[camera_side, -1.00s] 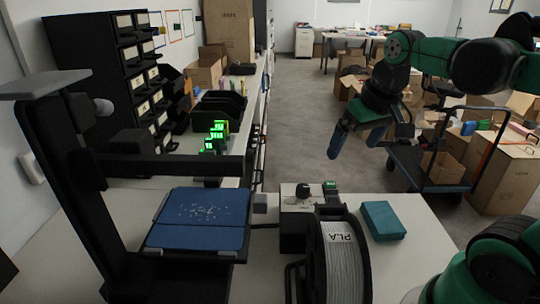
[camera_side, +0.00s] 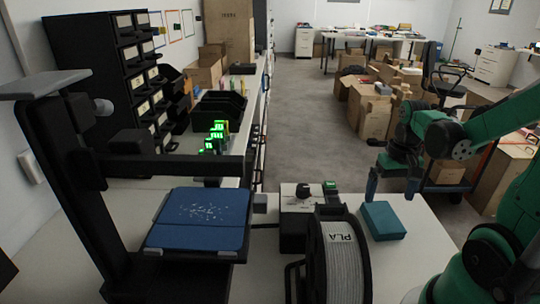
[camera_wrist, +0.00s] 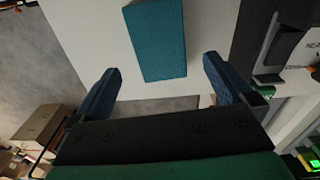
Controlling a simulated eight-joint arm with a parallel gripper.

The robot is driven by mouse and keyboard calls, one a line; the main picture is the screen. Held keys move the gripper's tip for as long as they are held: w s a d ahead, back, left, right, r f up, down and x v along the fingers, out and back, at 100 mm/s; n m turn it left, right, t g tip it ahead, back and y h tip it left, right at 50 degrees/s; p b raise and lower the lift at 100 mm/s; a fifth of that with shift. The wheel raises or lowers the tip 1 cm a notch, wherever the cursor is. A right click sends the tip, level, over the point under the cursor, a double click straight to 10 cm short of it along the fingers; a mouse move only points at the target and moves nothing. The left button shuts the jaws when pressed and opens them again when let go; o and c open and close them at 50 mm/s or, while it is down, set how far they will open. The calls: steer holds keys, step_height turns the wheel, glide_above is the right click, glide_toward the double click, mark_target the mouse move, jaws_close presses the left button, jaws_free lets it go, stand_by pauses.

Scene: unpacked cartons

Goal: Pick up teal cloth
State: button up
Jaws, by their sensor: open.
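The teal cloth (camera_side: 383,221) is a folded rectangular block lying flat on the white table, right of the filament spool. In the wrist view the cloth (camera_wrist: 156,40) is at the top, beyond and between my two blue fingertips. My gripper (camera_side: 391,190) is open and empty, above and behind the cloth near the table's far edge in the side view. In the wrist view my gripper (camera_wrist: 163,75) has its fingers wide apart, and they do not touch the cloth.
A filament spool (camera_side: 341,260) stands close left of the cloth, with a dark box (camera_side: 295,220) behind it. A 3D printer bed (camera_side: 198,220) is farther left. Cartons (camera_side: 375,108) are on the floor beyond. The table right of the cloth is clear.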

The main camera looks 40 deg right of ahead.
mark_target(383, 216)
steer(key=shift+f, duration=3.2)
steer(key=c, duration=1)
steer(key=shift+r, duration=0.15)
step_height(383, 216, up, 20)
